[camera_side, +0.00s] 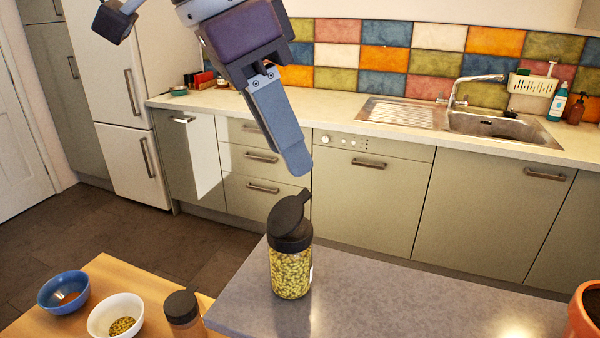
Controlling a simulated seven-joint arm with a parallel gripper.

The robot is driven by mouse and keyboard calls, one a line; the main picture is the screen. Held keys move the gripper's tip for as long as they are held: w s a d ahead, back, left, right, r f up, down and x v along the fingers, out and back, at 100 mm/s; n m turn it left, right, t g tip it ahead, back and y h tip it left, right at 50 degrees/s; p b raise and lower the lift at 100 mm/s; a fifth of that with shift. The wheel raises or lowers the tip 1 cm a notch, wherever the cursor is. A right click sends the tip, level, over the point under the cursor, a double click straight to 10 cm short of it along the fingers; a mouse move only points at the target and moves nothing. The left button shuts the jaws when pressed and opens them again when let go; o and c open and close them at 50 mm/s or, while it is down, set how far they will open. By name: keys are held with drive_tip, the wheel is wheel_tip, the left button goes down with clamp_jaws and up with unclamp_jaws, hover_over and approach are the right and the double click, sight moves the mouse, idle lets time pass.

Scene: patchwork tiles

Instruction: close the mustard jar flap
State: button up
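The mustard jar (291,272) is clear glass filled with yellow-green seeds and has a black lid. It stands upright on the grey counter near its left corner. Its black flap (289,213) is raised and tilts up to the right. My gripper (297,160) is above the flap, pointing down and slightly right, with a gap between its tip and the flap. Only one broad grey finger shows from this side, so its opening cannot be judged. Nothing is seen held at its tip.
The grey counter (400,306) is clear right of the jar, up to a terracotta pot (584,312) at the right edge. A lower wooden table holds a blue bowl (50,297), a white bowl (98,321) and a dark-lidded jar (183,309). Kitchen cabinets and a sink stand behind.

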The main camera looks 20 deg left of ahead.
sight(306, 192)
drive_tip(key=x, duration=0.5)
drive_tip(key=shift+f, duration=0.15)
drive_tip(key=shift+c, duration=0.5)
clamp_jaws()
drive_tip(key=shift+w+d+f, duration=0.65)
drive_tip(key=shift+f, duration=0.25)
drive_tip(key=shift+w+d+f, duration=0.35)
drive_tip(key=shift+w+f, duration=0.05)
drive_tip(key=shift+f, duration=0.45)
idle(0.6)
